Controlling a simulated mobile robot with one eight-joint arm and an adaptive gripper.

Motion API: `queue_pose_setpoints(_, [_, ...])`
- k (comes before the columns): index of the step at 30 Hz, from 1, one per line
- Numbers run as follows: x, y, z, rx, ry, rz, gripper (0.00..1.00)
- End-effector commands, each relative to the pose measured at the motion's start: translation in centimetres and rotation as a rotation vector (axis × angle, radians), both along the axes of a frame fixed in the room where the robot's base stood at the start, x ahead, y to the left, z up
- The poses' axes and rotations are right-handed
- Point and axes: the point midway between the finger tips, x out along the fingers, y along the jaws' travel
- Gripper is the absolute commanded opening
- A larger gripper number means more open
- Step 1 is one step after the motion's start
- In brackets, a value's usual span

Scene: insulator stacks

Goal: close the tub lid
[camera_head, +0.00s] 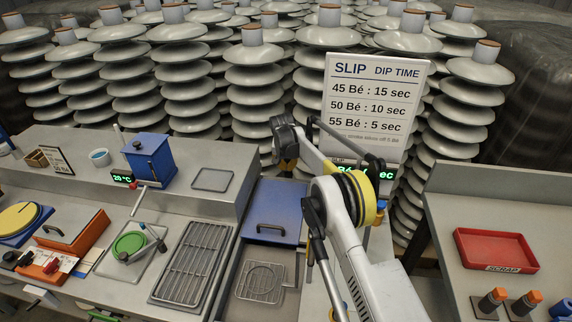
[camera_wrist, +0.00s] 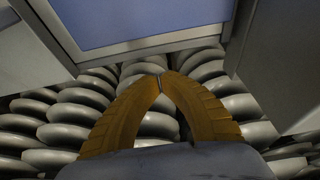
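The blue lid (camera_head: 277,207) with a dark handle stands behind the sunken tub (camera_head: 228,302) in the middle of the bench in the head view. In the head view my arm reaches over the right side of the lid.
Rows of grey insulator stacks (camera_head: 190,85) stand behind the bench. A slip sign (camera_head: 372,100) stands right of the lid. A slatted rack (camera_head: 192,262) lies left of the tub, and a red scrap tray (camera_head: 496,249) sits on the right bench.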

Motion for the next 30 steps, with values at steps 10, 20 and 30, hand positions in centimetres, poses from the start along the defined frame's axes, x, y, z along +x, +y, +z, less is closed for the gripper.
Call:
queue_pose_setpoints(10, [-1.0,0.3,-1.9,0.0,0.0,0.0,0.0])
queue_pose_setpoints(20, [-3.3,0.6,-1.9,0.0,0.0,0.0,0.0])
queue_pose_setpoints(30, [-3.4,0.7,-1.8,0.0,0.0,0.0,0.0])
